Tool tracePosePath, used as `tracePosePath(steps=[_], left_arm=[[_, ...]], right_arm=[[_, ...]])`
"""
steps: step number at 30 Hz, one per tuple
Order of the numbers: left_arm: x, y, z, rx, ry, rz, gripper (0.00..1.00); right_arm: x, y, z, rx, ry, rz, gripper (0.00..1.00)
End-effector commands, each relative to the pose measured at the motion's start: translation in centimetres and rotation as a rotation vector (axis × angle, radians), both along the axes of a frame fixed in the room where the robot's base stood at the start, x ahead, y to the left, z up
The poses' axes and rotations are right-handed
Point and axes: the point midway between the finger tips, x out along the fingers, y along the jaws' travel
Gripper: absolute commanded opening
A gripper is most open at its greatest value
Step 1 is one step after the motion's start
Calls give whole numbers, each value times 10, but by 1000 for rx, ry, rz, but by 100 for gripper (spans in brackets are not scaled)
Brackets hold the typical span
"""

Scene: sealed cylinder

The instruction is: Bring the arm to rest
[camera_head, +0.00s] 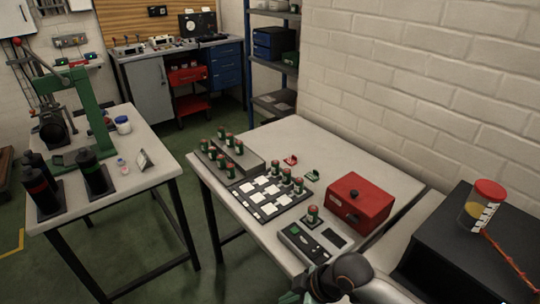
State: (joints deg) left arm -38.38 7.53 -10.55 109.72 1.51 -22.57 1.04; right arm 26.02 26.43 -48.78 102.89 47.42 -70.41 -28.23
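One of my arms (385,290), which I take to be the right, comes in at the bottom edge with white links and a dark joint. Its end (312,284) lies low beside the front of the workbench (345,158); its fingers cannot be made out. My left arm is not in view. Several similar cylinders stand on a grey tray (252,162) and on a black board with white squares (246,188).
A red box (361,201) sits right of the device. A black box (460,240) at the right carries a red-lidded jar (482,204). A left table (150,150) holds a green press (98,115) and black bottles (93,172). Floor shows between the tables.

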Motion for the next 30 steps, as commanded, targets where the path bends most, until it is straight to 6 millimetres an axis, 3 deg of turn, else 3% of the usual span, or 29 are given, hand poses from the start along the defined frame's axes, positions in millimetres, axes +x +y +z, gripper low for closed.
tracePosePath(steps=[3, 8, 14, 21, 24, 30], left_arm=[[-2, 0, -1, 0, 4, 0, 100], [-3, 0, -1, 0, 6, 0, 100], [-4, 0, -2, 0, 8, 0, 100], [-5, 0, -2, 0, 9, 0, 100], [-5, 0, -2, 0, 10, 0, 100], [-5, 0, -3, 0, 10, 0, 100]], right_arm=[[-9, 13, -18, 128, 0, -169, 0], [-18, 7, -39, 254, -12, -416, 0], [-42, -31, -70, 343, -36, -729, 0], [-94, -97, -102, 339, -92, -1017, 0], [-111, -116, -108, 323, -115, -1077, 0], [-124, -130, -112, 310, -134, -1116, 0]])
